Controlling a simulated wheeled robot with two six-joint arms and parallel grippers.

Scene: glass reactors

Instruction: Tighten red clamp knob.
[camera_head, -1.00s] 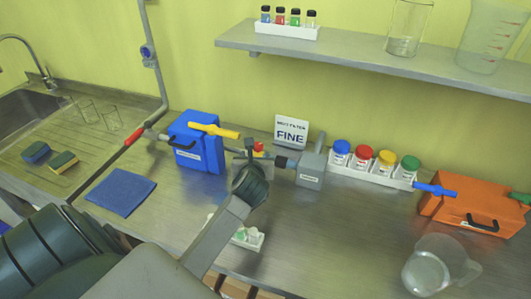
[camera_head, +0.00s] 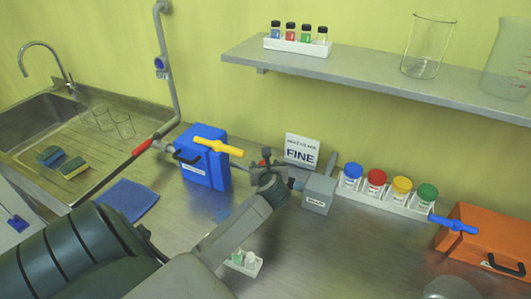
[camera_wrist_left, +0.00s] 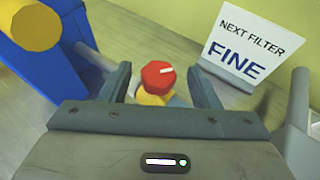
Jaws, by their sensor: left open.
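The red clamp knob (camera_wrist_left: 158,75) has a white mark on its top and sits above a yellowish part in the left wrist view. My left gripper (camera_wrist_left: 160,84) is open, with one finger on each side of the knob. Gaps show between the knob and both fingers, so it is not gripped. In the head view my left gripper (camera_head: 266,163) is at the bench's back, between the blue box and a grey box, and largely hides the knob. My right gripper is not in view.
Close by stand the blue box (camera_head: 207,172) with a yellow handle (camera_head: 218,146), the grey box (camera_head: 318,195) and the "NEXT FILTER FINE" sign (camera_head: 301,149). Capped bottles in a rack (camera_head: 388,200) and an orange box (camera_head: 485,238) stand to the right. The front bench is mostly clear.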

